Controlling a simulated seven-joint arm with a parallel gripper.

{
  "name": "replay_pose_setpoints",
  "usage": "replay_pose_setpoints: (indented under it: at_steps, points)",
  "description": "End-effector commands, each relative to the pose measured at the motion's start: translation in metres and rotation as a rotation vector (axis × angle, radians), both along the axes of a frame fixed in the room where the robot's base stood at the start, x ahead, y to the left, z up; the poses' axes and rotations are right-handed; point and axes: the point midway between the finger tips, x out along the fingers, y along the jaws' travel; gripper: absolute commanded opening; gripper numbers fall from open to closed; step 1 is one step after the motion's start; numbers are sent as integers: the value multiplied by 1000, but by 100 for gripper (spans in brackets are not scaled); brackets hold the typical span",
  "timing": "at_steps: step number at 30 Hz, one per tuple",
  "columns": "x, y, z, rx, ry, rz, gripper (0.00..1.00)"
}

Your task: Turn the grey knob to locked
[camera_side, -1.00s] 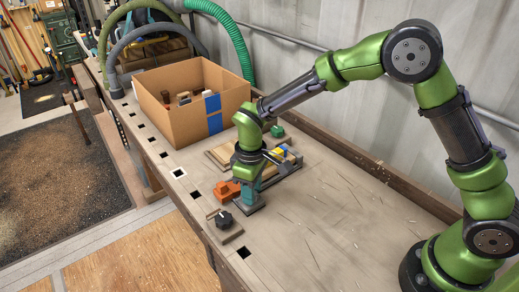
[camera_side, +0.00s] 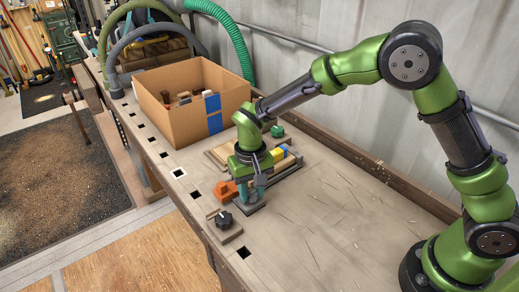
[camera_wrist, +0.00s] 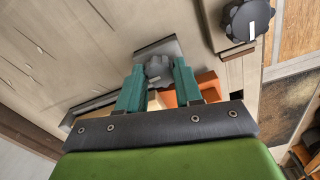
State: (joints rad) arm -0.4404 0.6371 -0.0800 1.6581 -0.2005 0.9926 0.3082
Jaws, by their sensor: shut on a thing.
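The grey knob (camera_wrist: 158,66) is on a grey plate (camera_wrist: 158,45), between the two teal fingers of my gripper (camera_wrist: 157,78). My gripper is shut on the knob. A small pale mark shows on the knob near the fingers. In the side view, my gripper (camera_side: 250,196) points down at the plate (camera_side: 253,209), and its fingers hide the knob. I cannot read any locked or unlocked marking.
A black knob (camera_side: 224,220) on a wooden block stands in front, near the bench edge. An orange part (camera_side: 227,190) is close beside my fingers. Wooden pieces with a yellow and blue part (camera_side: 280,152) lie behind. A cardboard box (camera_side: 172,115) stands farther back. The bench at right is mostly clear.

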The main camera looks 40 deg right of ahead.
Motion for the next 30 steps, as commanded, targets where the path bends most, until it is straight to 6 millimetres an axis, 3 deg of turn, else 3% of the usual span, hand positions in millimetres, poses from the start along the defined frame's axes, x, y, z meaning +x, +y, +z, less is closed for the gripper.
replay_pose_setpoints:
  at_steps: [18,19,20,30]
  points:
    - [1,1,2,2,-5,-39,4]
    - [1,1,2,2,-5,-39,39]
    - [1,0,2,2,-5,-39,44]
    - [1,0,3,1,-3,-37,46]
